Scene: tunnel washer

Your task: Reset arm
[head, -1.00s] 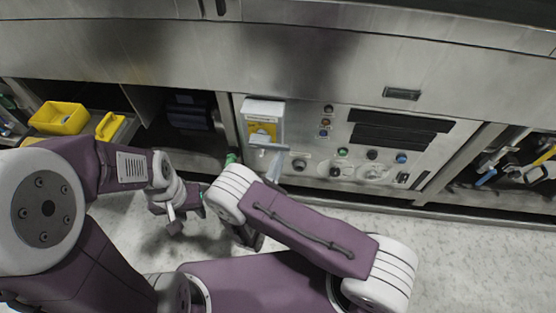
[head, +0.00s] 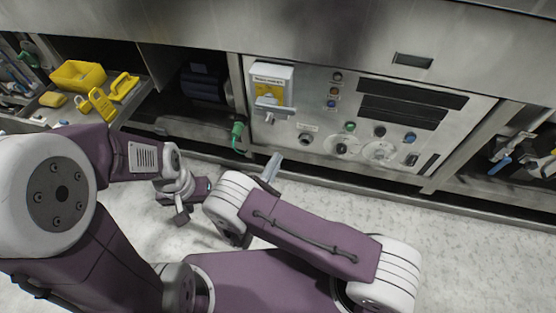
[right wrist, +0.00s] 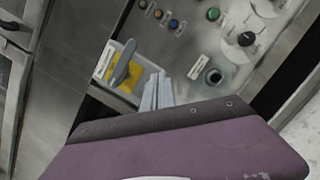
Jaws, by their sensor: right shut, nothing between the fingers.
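My right gripper (head: 273,167) shows past my purple right forearm in the head view, its light grey fingers together with nothing between them. In the right wrist view the fingers (right wrist: 155,92) point at the control panel, beside the yellow switch box. My left gripper (head: 180,205) hangs over the pale floor at the left, and its jaws are too unclear to read. The switch box (head: 270,72) has a white cover, a yellow face and a grey handle (head: 273,106). In the head view the right fingers appear below the handle, apart from it.
The steel control panel (head: 317,90) carries several knobs and buttons and dark slots. A green-handled part (head: 237,134) sits left of it. The pale floor (head: 470,235) at right is clear.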

